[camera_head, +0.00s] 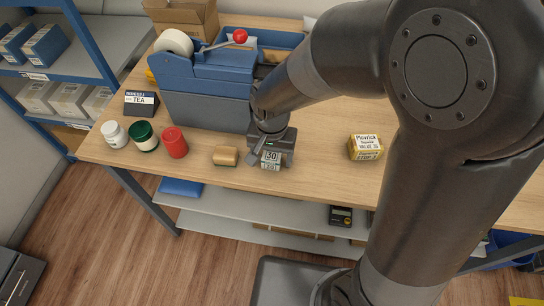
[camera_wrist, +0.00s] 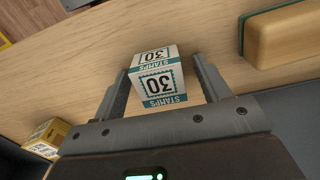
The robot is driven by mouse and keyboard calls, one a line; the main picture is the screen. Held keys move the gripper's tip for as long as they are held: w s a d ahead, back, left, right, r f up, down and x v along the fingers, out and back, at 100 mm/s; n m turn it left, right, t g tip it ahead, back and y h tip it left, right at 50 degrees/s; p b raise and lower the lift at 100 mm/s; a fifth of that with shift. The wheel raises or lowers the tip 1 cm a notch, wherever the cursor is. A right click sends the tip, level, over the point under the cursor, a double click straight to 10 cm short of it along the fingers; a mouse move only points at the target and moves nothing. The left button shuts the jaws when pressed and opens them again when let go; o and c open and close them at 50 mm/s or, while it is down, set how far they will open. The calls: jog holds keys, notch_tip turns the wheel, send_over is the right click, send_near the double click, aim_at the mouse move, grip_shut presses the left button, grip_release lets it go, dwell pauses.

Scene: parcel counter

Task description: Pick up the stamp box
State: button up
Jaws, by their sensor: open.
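The stamp box (camera_head: 271,158) is a small white and teal box marked "30" on the wooden counter, near its front edge. In the wrist view the stamp box (camera_wrist: 157,82) shows the words "STAMPS 30" on two faces. My gripper (camera_head: 268,160) is lowered over it. In the wrist view my gripper (camera_wrist: 160,82) is open, with one finger on each side of the box. Narrow gaps seem to show beside the box, but I cannot tell whether either finger touches it.
A tan-topped block (camera_head: 225,156) stands close to the left. Red (camera_head: 174,142), green (camera_head: 145,137) and white (camera_head: 114,134) containers stand farther left. A blue tape dispenser (camera_head: 205,90) is behind. A yellow box (camera_head: 365,147) is to the right, with bare counter between.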

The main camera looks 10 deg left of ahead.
jog(key=c, duration=1.1)
